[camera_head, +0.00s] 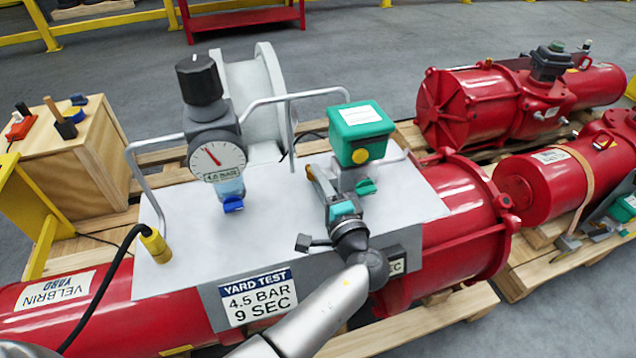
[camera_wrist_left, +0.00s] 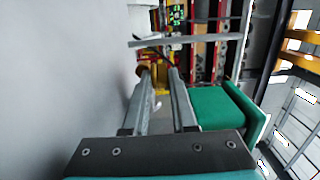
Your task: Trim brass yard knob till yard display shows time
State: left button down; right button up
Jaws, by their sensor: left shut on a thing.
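My left gripper (camera_head: 314,172) reaches up over the grey plate of the red actuator, beside a green box with a yellow disc. Its fingers show in the left wrist view (camera_wrist_left: 160,73), with a small brass-coloured knob (camera_wrist_left: 142,72) at their tips. The gripper is shut on it; the tips hide part of the knob. In the head view I cannot make out the held knob. A small dark display with green digits (camera_wrist_left: 176,14) is at the top of the left wrist view, too small to read. My right gripper is not in view.
A gauge (camera_head: 217,159) with a black top knob stands on the plate, left of my gripper. The green box (camera_head: 362,132) is close on the right. Grey rails (camera_head: 293,97) rise around them. A sign (camera_head: 258,297) reads "YARD TEST 4.5 BAR 9 SEC". A wooden box (camera_head: 85,155) stands left.

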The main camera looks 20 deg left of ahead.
pick_arm(q)
jog(key=shift+w+r, duration=0.15)
jog(key=shift+r, duration=0.25)
jog(key=c, duration=0.8)
grip_release()
jog(key=shift+c, duration=0.2)
jog(key=shift+f, duration=0.15)
jog(key=shift+f, duration=0.1)
